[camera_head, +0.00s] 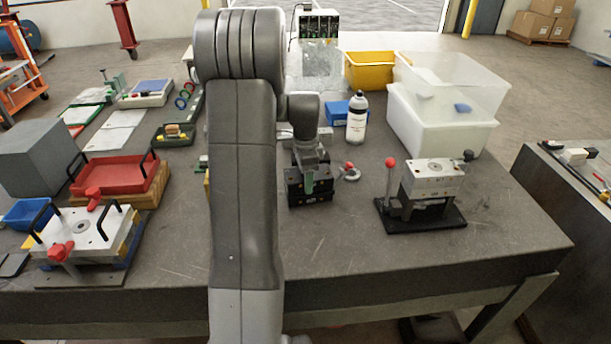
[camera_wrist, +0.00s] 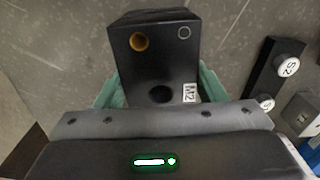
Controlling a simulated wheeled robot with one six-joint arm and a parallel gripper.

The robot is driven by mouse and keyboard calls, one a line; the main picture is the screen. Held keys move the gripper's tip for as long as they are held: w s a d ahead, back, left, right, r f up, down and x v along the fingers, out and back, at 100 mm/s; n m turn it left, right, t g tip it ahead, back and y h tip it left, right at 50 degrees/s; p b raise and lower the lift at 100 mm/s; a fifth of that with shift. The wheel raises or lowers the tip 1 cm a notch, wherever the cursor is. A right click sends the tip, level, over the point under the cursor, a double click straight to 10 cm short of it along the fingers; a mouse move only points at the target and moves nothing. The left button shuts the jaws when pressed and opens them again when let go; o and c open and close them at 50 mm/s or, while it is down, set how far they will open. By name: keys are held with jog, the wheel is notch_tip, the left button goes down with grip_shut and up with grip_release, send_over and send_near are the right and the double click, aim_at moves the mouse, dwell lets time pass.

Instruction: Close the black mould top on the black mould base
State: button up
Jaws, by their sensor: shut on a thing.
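My gripper (camera_head: 309,180) is in the middle of the table, pointing down at a black mould block (camera_head: 294,190). In the wrist view the black mould block (camera_wrist: 158,55) lies between the two green fingers of my gripper (camera_wrist: 158,86), which are shut on it. Its upper face shows a gold-ringed hole, a thin circle, a dark round hole and a white M2 label. I take this block as the black mould top. In the head view the black shape reaches down to the table; I cannot tell top from base there, as the gripper hides part of it.
A metal mould press with a red-knobbed lever (camera_head: 433,180) stands to the right. A white bottle (camera_head: 356,118) and a blue box (camera_head: 336,111) are behind. A red tray (camera_head: 112,174) is at left. In the wrist view a black S2-marked part (camera_wrist: 262,75) lies right of the block.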

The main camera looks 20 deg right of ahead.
jog(key=o, duration=1.6)
jog(key=shift+o, duration=0.4)
jog(key=shift+r, duration=0.1)
notch_tip(320, 180, up, 14)
jog(key=b, duration=0.1)
jog(key=shift+f, duration=0.25)
notch_tip(320, 180, down, 14)
jog(key=shift+r+p, duration=0.15)
jog(key=shift+p, duration=0.35)
jog(key=shift+r, duration=0.1)
